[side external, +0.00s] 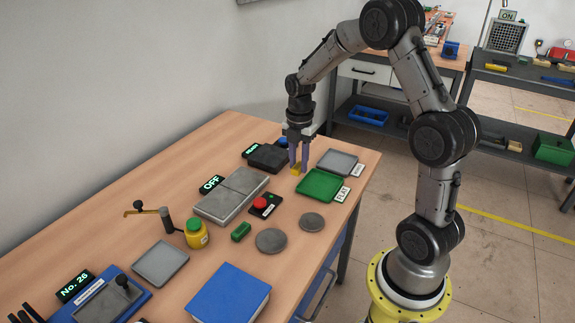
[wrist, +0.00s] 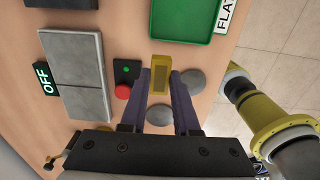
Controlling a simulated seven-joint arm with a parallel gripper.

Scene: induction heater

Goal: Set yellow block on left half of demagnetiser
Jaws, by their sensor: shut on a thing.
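A yellow block (wrist: 160,75) is between the fingers of my gripper (wrist: 160,97), which is shut on it. In the side view the block (side external: 296,169) shows at the fingertips of my gripper (side external: 299,164), low at the far part of the table. I cannot tell whether it touches the tabletop. The grey slab split into two halves, beside an OFF sign, looks like the demagnetiser (side external: 232,194). It lies to the left of my gripper in the side view, and both halves look bare. It also shows at left in the wrist view (wrist: 75,74).
A black box with a red button (side external: 264,205) stands between slab and gripper. A green tray (side external: 320,185) labelled FLAT is right of the gripper, with a grey tray (side external: 338,162) behind. A dark block (side external: 268,157) is to the left. Grey discs (side external: 270,241) lie in front.

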